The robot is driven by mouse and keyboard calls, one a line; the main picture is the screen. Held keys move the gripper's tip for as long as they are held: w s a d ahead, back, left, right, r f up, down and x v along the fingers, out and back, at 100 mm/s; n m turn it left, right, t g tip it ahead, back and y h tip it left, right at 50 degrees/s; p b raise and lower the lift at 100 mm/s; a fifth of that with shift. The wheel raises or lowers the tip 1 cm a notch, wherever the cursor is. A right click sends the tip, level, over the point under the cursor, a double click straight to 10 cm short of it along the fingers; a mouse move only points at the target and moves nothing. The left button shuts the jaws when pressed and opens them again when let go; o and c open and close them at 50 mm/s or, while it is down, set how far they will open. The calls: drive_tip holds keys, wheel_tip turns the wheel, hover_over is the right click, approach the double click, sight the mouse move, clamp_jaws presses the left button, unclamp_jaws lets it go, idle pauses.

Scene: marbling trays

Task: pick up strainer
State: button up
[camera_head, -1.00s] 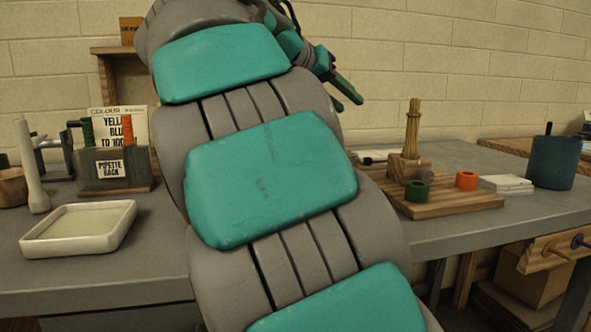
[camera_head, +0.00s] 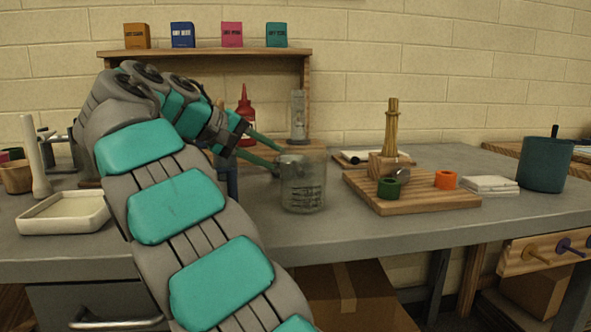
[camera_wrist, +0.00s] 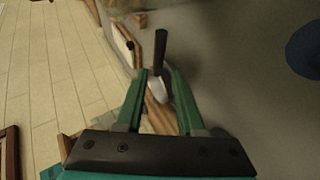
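My gripper (camera_head: 278,159) is open at the back middle of the bench, its two green fingers apart and pointing right, by the rim of a clear beaker (camera_head: 304,196). In the wrist view, a tool with a dark handle (camera_wrist: 160,50) and a small pale metal head (camera_wrist: 157,89) shows between and beyond the green fingers (camera_wrist: 161,72); it looks like the strainer. I cannot tell whether the fingers touch it. In the head view I cannot pick out the strainer with certainty.
A teal pot (camera_head: 545,167) stands far right. A white tray (camera_head: 62,222) lies left. A red bottle (camera_head: 246,120) stands behind my gripper.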

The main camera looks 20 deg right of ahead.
drive_tip(key=x, duration=0.6)
drive_tip(key=shift+d+f+b, duration=0.1)
drive_tip(key=shift+d+b, duration=0.2)
drive_tip(key=shift+b, duration=0.1)
clamp_jaws()
